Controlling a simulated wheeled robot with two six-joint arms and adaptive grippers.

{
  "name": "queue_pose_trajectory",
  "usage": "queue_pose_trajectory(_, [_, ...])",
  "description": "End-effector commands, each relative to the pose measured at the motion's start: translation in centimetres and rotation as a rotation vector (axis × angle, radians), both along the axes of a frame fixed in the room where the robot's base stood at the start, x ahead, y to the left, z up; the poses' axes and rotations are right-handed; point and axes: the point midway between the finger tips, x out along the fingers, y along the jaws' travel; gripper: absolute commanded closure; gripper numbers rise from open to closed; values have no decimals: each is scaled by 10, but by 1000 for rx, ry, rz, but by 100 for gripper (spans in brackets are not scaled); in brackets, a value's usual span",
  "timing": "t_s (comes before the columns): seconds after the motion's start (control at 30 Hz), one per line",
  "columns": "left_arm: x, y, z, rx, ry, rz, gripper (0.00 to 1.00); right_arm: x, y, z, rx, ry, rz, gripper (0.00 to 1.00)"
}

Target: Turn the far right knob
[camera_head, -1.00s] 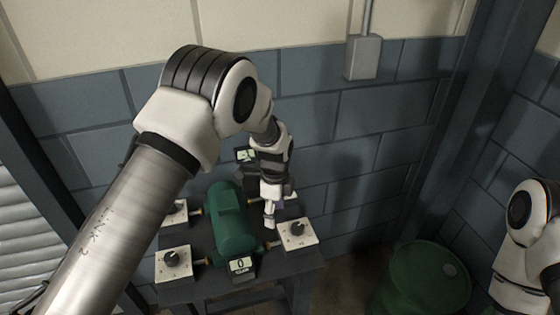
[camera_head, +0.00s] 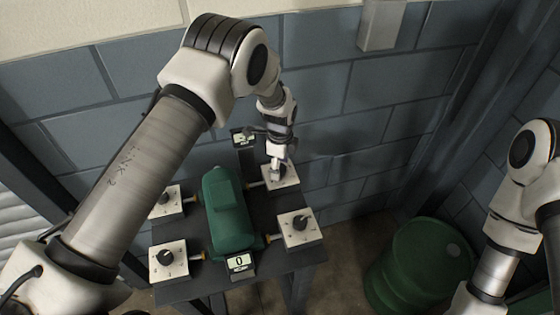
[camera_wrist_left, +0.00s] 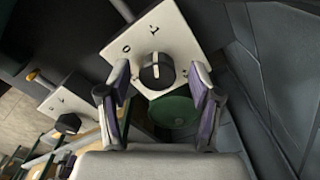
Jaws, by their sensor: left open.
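The far right knob sits on a white plate (camera_head: 291,176) beside the green casing (camera_head: 228,212) in the head view. My left gripper (camera_head: 278,163) is over that plate, pointing down, and hides most of the knob. In the left wrist view the black knob (camera_wrist_left: 157,72) lies between the open fingers of my left gripper (camera_wrist_left: 158,80), with plate marks 0 and 1 above it. A gap shows on each side of the knob. I cannot tell the exact height of the fingertips above the plate. My right gripper is out of view.
Other knobs are at near right (camera_head: 300,222), near left (camera_head: 165,257) and far left (camera_head: 164,198). A near display (camera_head: 239,262) reads 0; a far display (camera_head: 243,137) stands behind the casing. A green barrel (camera_head: 420,262) stands right of the dark table.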

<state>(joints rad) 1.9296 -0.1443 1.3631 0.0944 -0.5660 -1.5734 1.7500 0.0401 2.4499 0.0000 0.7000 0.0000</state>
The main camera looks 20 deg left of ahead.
Motion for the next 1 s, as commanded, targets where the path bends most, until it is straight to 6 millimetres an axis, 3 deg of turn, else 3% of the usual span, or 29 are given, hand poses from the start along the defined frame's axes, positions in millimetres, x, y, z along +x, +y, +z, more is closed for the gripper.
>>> queue_pose_trajectory(0.2, [0,0,-1,0,-1,0,39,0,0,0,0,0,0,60])
queue_pose_trajectory(0.37, [0,0,-1,0,-1,1,96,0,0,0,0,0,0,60])
queue_pose_trajectory(0.77, [-1,0,-3,0,3,30,96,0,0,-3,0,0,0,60])
queue_pose_trajectory(1.0, [-2,0,-5,2,5,142,96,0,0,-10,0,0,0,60])
